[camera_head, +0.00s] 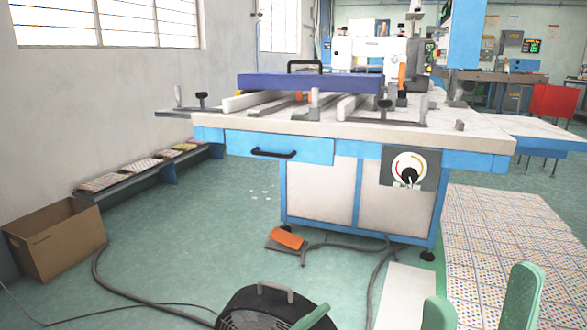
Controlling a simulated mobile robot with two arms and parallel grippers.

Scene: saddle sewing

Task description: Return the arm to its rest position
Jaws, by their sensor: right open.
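My right gripper (482,285) shows at the bottom right. Its two green fingers stand wide apart with nothing between them, so it is open and empty. Behind the fingers are the green floor and a dotted mat. The gripper is well in front of the sewing table (262,136) and appears apart from it. The rest of the right arm is outside the picture.
An orange foot pedal (287,238) and cables lie on the floor. A cardboard box (55,243) is at left. The floor between box and table is mostly clear.

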